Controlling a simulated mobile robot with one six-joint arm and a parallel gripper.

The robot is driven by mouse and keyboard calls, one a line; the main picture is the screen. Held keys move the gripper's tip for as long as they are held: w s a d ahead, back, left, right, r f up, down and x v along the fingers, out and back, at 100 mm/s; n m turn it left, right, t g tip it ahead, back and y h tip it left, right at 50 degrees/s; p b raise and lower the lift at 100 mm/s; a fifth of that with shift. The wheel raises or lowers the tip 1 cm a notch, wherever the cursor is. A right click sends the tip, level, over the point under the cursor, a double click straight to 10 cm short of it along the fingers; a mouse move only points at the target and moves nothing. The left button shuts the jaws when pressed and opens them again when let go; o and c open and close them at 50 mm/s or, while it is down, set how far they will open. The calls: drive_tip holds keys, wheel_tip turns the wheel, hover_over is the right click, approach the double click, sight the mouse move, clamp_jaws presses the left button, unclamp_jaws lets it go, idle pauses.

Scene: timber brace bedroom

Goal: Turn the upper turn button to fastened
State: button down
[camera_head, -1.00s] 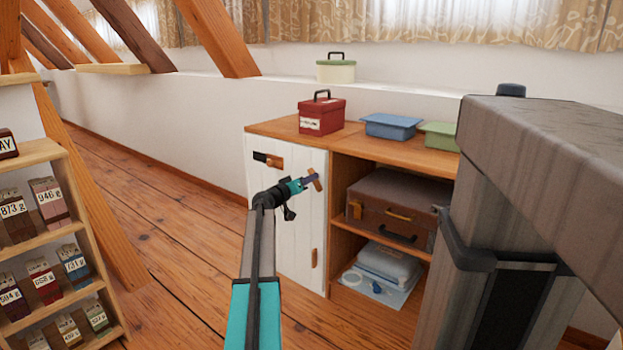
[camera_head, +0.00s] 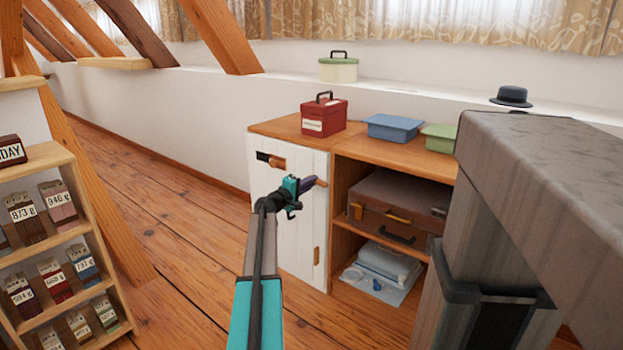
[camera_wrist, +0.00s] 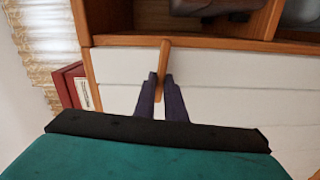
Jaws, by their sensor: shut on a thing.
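The upper turn button (camera_wrist: 164,60) is a small wooden bar on the white cabinet door (camera_head: 262,205). In the wrist view its far end reaches across the door edge onto the wooden cabinet frame (camera_wrist: 215,42). My gripper (camera_wrist: 161,80) is shut on the button, one dark finger on each side of it. In the head view my gripper (camera_head: 316,182) hides most of the button. The lower turn button (camera_head: 316,256) stands upright on the door near its right edge. The door looks closed.
A dark and wooden fitting (camera_head: 270,160) is at the door's upper left. A red box (camera_head: 323,117), blue box (camera_head: 394,128) and green box (camera_head: 440,137) stand on the cabinet top. A suitcase (camera_head: 398,205) fills the open shelf. A sample rack (camera_head: 62,240) stands at left.

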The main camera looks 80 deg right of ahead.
drive_tip(key=shift+s+a+f+n+p, duration=0.1)
drive_tip(key=shift+s+f+n+p, duration=0.15)
drive_tip(key=shift+n, duration=0.35)
drive_tip(key=c, duration=1.9)
unclamp_jaws()
drive_tip(key=shift+o, duration=0.4)
drive_tip(key=shift+w+r, duration=0.1)
drive_tip(key=shift+w, duration=0.15)
drive_tip(key=p+v, duration=0.3)
drive_tip(key=v, duration=1)
drive_tip(key=shift+a, duration=0.3)
